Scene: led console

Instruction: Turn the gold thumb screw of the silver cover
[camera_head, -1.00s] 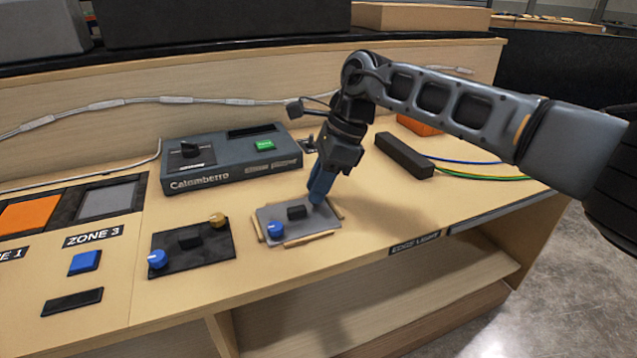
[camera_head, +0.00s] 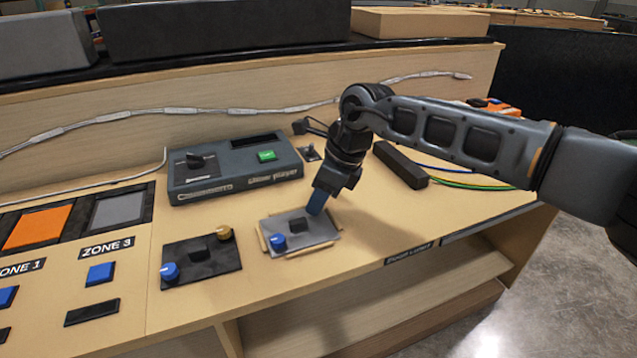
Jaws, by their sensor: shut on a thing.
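The silver cover (camera_head: 318,233) is a flat grey plate on the bench, with light wooden strips around its edges. It carries a black block (camera_head: 290,225) in the middle and a blue thumb screw (camera_head: 278,242) at its left front. My gripper (camera_head: 315,208) points down at the cover's right back corner and is shut. The gold thumb screw of this cover is hidden by the fingers, which are closed at that corner. A second cover, black (camera_head: 215,262), lies to the left with its own blue screw (camera_head: 169,271) and gold screw (camera_head: 225,233).
A dark console box (camera_head: 235,180) with a green button stands behind the covers. A black bar (camera_head: 400,165) and blue and green cables (camera_head: 465,182) lie to the right. The bench's front edge is close to the silver cover. Bare bench lies right of the cover.

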